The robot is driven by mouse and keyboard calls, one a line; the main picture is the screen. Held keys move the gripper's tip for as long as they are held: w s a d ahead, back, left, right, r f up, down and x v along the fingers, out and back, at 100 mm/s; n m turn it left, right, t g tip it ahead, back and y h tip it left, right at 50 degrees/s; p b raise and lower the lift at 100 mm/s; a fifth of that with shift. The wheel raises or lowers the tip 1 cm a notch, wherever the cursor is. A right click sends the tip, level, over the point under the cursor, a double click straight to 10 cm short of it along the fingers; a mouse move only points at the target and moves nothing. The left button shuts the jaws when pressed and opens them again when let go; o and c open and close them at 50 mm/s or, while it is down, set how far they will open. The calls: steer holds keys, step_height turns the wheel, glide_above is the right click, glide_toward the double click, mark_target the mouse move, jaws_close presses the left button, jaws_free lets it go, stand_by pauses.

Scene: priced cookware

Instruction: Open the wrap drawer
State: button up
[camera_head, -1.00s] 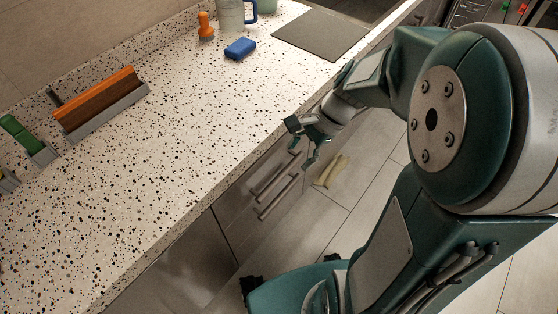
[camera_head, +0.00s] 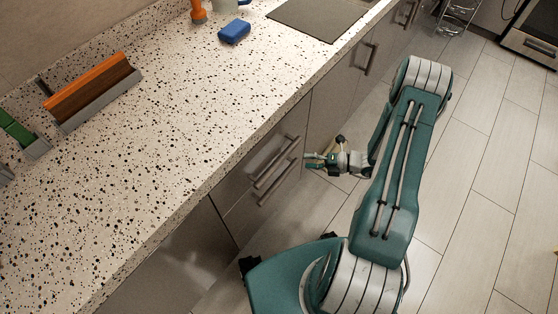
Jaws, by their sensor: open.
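A grey cabinet under the counter has two stacked drawers with bar handles, an upper handle (camera_head: 275,162) and a lower handle (camera_head: 279,182). The drawer fronts (camera_head: 240,182) look shut. I see no label that tells which is the wrap drawer. My gripper (camera_head: 307,161) is open and empty. It points left toward the handles, just right of their far ends in the picture, with a small gap seen between. Whether the fingers are level with either handle is hard to tell.
The speckled counter (camera_head: 150,190) overhangs the drawers. On it are a blue sponge (camera_head: 234,31), an orange-brown block in a grey holder (camera_head: 90,92) and a dark board (camera_head: 318,16). The tiled floor at right is clear.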

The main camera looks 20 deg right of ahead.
mark_target(279, 161)
steer(key=w+a+f, duration=0.1)
steer(key=a, duration=0.2)
steer(key=w+a+f+m, duration=0.1)
steer(key=w+a+f, duration=0.1)
steer(key=w+a+f+m+t, duration=0.1)
steer(key=w+a, duration=0.1)
steer(key=a, duration=0.1)
steer(key=shift+a+f, duration=0.15)
steer(key=shift+a, duration=0.15)
steer(key=shift+c, duration=0.2)
jaws_close()
